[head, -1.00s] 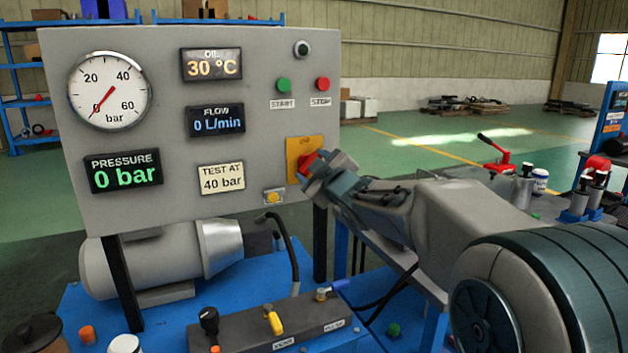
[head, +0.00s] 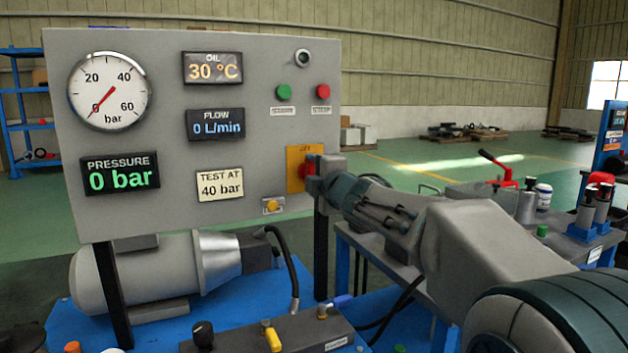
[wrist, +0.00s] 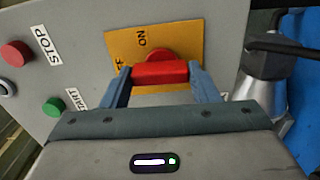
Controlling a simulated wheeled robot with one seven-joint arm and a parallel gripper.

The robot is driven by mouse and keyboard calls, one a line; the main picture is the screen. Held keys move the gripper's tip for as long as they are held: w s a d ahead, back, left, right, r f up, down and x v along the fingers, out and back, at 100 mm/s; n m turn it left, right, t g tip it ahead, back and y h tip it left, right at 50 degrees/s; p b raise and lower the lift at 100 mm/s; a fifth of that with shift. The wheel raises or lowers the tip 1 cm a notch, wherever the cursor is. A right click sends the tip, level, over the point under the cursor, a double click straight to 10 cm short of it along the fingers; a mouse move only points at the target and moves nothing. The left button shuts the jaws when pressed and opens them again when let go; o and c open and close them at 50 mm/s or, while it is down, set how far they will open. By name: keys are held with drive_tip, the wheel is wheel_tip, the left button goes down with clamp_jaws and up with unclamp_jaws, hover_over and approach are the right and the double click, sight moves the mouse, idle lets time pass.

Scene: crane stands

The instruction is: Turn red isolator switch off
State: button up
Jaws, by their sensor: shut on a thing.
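The red isolator switch (head: 308,168) sits on a yellow plate (head: 294,160) at the lower right of the grey panel. In the wrist view its red handle (wrist: 160,73) lies crosswise between my two blue fingers, with the yellow plate (wrist: 183,40) behind it. The plate reads "ON" above the handle, and part of "OFF" shows at its left. My gripper (wrist: 158,82) is shut on the red handle. In the head view my gripper (head: 316,180) hides part of the switch.
Green (head: 284,91) and red (head: 323,92) push buttons sit above the switch, and a yellow button (head: 272,206) is below left. Displays and a pressure gauge (head: 109,91) at 0 bar fill the panel's left. A blue bench with valve levers (head: 272,338) lies below.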

drive_tip(key=shift+n, duration=0.3)
drive_tip(key=o, duration=1)
drive_tip(key=shift+s, duration=0.15)
drive_tip(key=shift+p+v, duration=0.9)
drive_tip(key=shift+v, duration=5.9)
